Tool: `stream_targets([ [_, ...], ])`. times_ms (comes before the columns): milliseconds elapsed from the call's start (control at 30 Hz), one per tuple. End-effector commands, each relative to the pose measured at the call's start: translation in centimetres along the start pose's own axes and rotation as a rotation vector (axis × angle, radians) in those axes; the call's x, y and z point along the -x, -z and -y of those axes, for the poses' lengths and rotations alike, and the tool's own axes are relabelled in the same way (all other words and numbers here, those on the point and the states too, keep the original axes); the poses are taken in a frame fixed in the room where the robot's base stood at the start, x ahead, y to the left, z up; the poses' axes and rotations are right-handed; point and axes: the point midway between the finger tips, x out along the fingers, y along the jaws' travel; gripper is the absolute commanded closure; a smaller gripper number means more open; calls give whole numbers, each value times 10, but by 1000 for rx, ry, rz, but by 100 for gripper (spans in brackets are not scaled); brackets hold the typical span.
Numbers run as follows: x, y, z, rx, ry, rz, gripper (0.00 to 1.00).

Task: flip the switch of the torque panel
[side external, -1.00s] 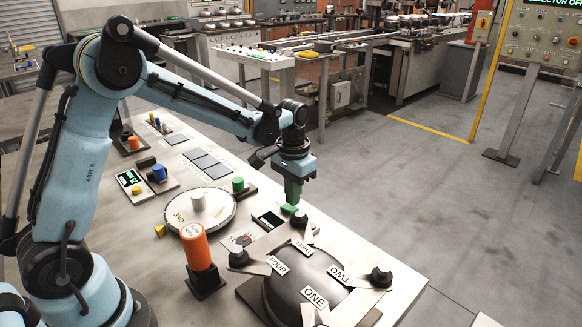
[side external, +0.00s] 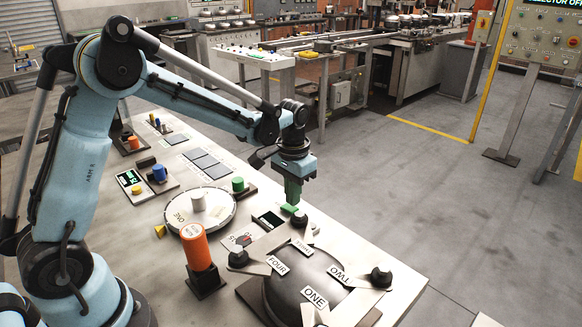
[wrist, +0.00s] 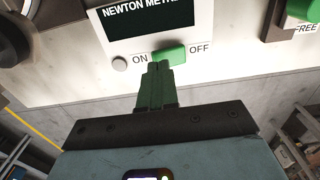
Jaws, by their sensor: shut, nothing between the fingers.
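The torque panel (wrist: 195,22) fills the top of the wrist view, a pale plate with a dark display reading "NEWTON METRE". Its green switch (wrist: 173,53) sits between the labels ON and OFF, with ON on the left. My gripper (wrist: 158,66) is shut and empty, its green fingertips at the left part of the switch, on the ON side. I cannot tell whether they touch it. In the side view, my gripper (side external: 292,202) points down at the panel's dark display (side external: 269,220), at its right side.
A grey round knob (wrist: 119,63) sits left of ON. In the side view, a dark dome (side external: 308,278) with labelled arms stands close in front of my gripper. An orange cylinder (side external: 196,247) and a round dial (side external: 178,222) stand to the left. The bench edge is close on the right.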

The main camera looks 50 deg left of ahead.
Motion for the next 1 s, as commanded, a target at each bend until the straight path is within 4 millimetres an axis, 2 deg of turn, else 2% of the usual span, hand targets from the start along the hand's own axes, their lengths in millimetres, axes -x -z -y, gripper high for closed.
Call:
stream_targets([
  [1000, -12, 0, 0, 0, 0, 0, 100],
])
